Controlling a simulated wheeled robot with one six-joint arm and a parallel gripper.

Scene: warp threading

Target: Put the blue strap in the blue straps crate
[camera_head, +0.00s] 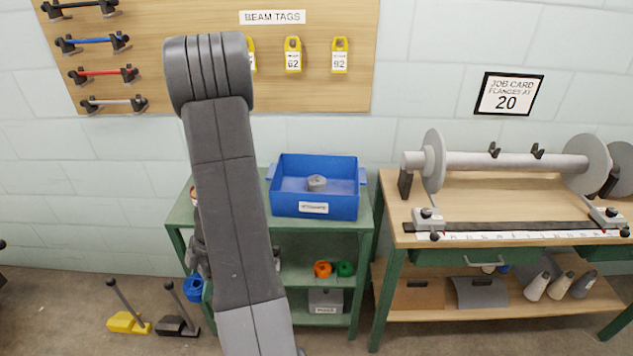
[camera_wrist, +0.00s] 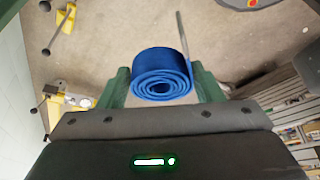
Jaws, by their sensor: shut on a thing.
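The blue strap (camera_wrist: 162,75) is a rolled coil. In the wrist view my gripper (camera_wrist: 163,88) is shut on it, with a green finger at each side. The strap also shows in the head view (camera_head: 193,289), low at the left side of the green shelf unit, partly behind my arm. My gripper is mostly hidden there by my arm. A blue crate (camera_head: 290,206) stands on the shelf unit's top, to the right of my arm and higher than the strap. The crate's front label is too small to read.
The green shelf unit (camera_head: 362,245) holds an orange coil (camera_head: 322,269), a green coil (camera_head: 345,269) and a grey box (camera_head: 326,301) below. A workbench (camera_head: 400,218) with a large spool stands at right. Yellow (camera_head: 127,322) and black (camera_head: 178,327) levered tools stand on the floor at left.

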